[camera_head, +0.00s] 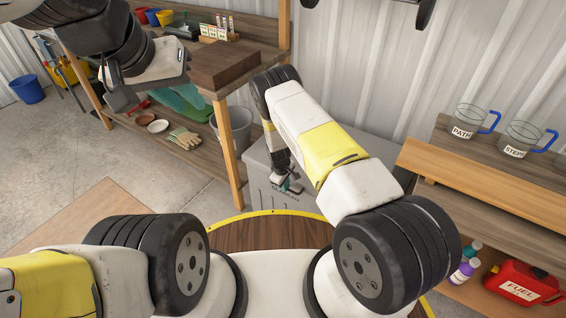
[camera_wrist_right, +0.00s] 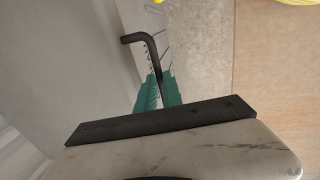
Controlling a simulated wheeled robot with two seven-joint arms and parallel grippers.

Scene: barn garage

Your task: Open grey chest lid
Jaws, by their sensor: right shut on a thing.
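The grey chest (camera_head: 257,172) stands on the floor beyond my base, partly hidden behind my right arm. In the head view I cannot clearly tell whether its lid is raised. My right gripper (camera_head: 289,186) is at the chest's near side. In the right wrist view its teal fingers (camera_wrist_right: 158,92) are shut on a thin black bent handle (camera_wrist_right: 142,38), beside the pale grey chest surface (camera_wrist_right: 75,60). My left gripper (camera_head: 118,92) hangs at the upper left, away from the chest; its finger opening is unclear.
A wooden workbench (camera_head: 228,66) with a leg close left of the chest holds tools and bins. A grey bucket (camera_head: 236,130) stands behind that leg. Wooden shelves (camera_head: 500,200) with glass jugs and a red fuel can (camera_head: 520,283) are at right. Floor at left is mostly clear.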

